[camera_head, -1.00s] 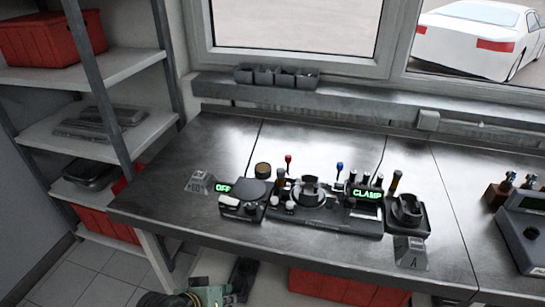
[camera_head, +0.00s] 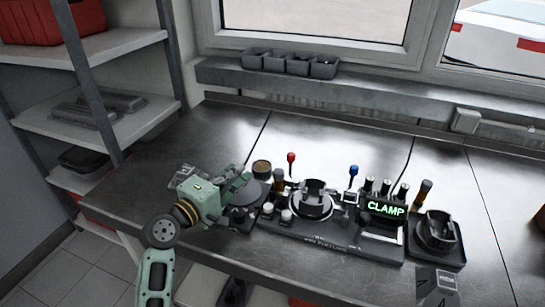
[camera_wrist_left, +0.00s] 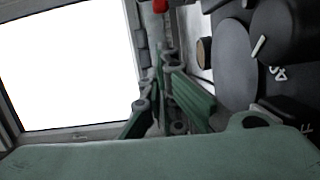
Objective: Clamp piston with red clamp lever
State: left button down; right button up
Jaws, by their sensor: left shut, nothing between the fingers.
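The red clamp lever (camera_head: 291,158) stands upright at the back left of the black fixture, its red knob on top. A red knob (camera_wrist_left: 160,6) also shows at the top edge of the left wrist view. The round holder (camera_head: 312,200) sits in the middle of the fixture; I cannot tell clearly which part there is the piston. My left gripper (camera_head: 240,180) is shut and empty, over the left unit, left of the red lever and apart from it. Its green fingers (camera_wrist_left: 168,70) lie together in the left wrist view. My right gripper is not in view.
A blue-knobbed lever (camera_head: 353,171) stands right of the holder. A display reading CLAMP (camera_head: 386,209) and several dark upright cylinders are beside it. A round amber-topped can (camera_head: 262,168) stands near my gripper. The bench behind the fixture is clear.

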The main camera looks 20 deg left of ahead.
pick_arm(q)
jog(key=p+x, duration=0.1)
jog(key=x, duration=0.6)
jog(key=shift+w+d+r, duration=0.1)
jog(key=shift+w+d, duration=0.05)
jog(key=shift+w, duration=0.05)
jog(key=w+d+p, duration=0.1)
jog(key=w+d, duration=0.1)
jog(key=shift+w+d, duration=0.15)
jog(key=shift+d, duration=0.2)
jog(key=shift+w+d, duration=0.25)
jog(key=shift+d, duration=0.3)
jog(key=shift+f, duration=0.25)
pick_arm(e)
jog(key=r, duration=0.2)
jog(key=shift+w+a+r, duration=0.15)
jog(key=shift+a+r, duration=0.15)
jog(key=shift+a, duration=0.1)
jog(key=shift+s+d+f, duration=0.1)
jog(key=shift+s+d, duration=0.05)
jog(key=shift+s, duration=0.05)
